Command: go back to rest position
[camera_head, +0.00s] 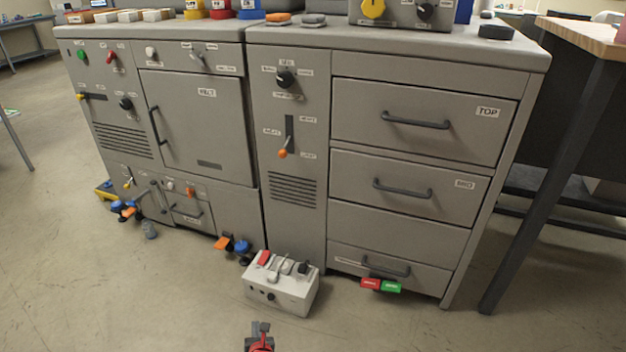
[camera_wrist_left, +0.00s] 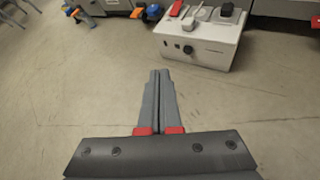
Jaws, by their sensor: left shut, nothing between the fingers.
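My left gripper (camera_head: 260,329) shows at the bottom middle of the head view, over bare floor and in front of the white switch box. In the left wrist view its two grey fingers (camera_wrist_left: 159,76) lie together, shut and empty. They point toward the white switch box (camera_head: 281,284) and are apart from it. The same box shows at the top of the left wrist view (camera_wrist_left: 200,44). My right gripper is not in view.
Grey cabinets (camera_head: 285,180) stand behind the box, with drawers (camera_head: 420,122) at right, all closed. A table leg (camera_head: 548,190) stands at far right. Blue and orange parts (camera_head: 234,245) lie low by the left cabinet. The floor (camera_head: 130,290) at front left is clear.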

